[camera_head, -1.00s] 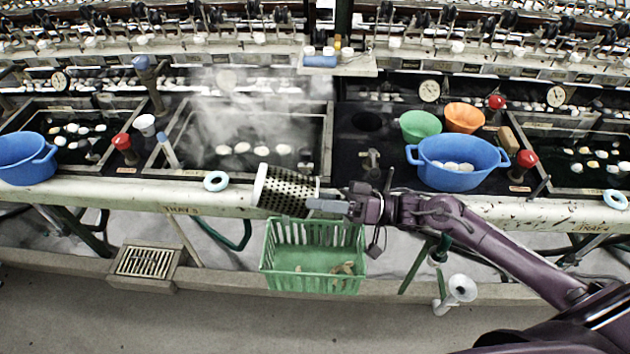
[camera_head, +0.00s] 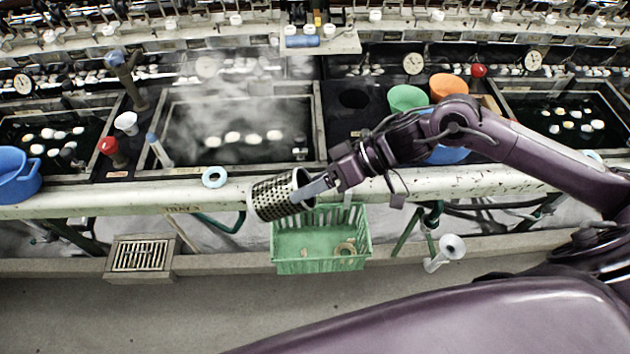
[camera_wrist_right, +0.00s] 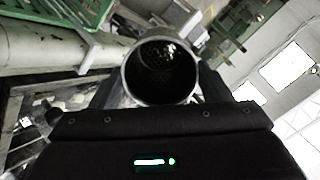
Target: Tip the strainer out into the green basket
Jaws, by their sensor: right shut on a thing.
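The strainer (camera_head: 272,199) is a perforated metal cylinder with a pale rim. My right gripper (camera_head: 308,190) is shut on it and holds it in front of the pale front rail, above and left of the basket. It is tilted, with its rim on the right by my fingers. In the right wrist view the round mouth of the strainer (camera_wrist_right: 160,72) faces the camera, with a dark interior; its contents cannot be made out. The green basket (camera_head: 320,266) is below, with a few brownish pieces (camera_head: 347,248) inside. My left gripper is not in view.
A pale blue ring (camera_head: 214,177) lies on the front rail (camera_head: 130,197). Behind it is a steaming basin (camera_head: 240,157) with white cocoons. Green and orange bowls (camera_head: 408,97) stand behind my right arm, which partly hides a blue tub (camera_head: 447,153). A drain grate (camera_head: 140,256) is left.

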